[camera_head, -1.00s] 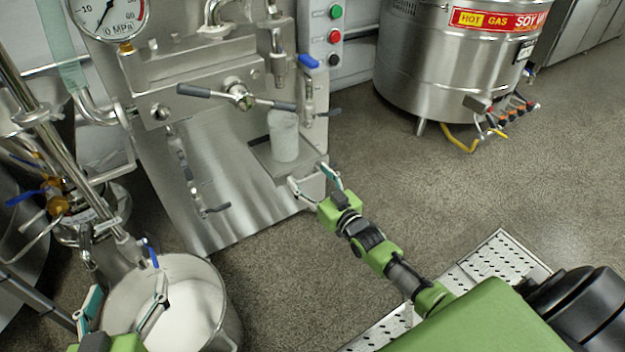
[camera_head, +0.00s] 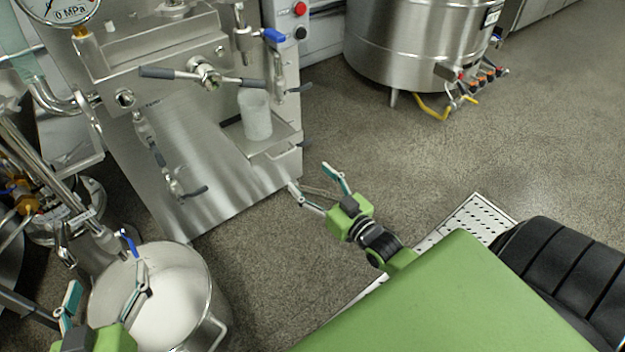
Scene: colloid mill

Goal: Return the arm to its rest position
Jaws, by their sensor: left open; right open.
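My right gripper (camera_head: 311,184) is open and empty, in the middle of the head view. Its fingers point up and left, over the floor in front of the mill's small shelf, apart from the cup there. My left gripper (camera_head: 105,290) is open at the lower left. Its right finger shows in front of the steel pot (camera_head: 207,275) of white contents, and its left finger is beside the pot's left rim. I see nothing held in it. A whitish cup (camera_head: 256,118) stands upright on the small shelf (camera_head: 285,137) of the colloid mill (camera_head: 180,155).
A large steel kettle (camera_head: 400,45) with a yellow hose (camera_head: 432,108) stands at the top right. The mill has a long handle (camera_head: 205,74) and a pressure gauge (camera_head: 62,8). A perforated plate (camera_head: 475,215) lies on the floor.

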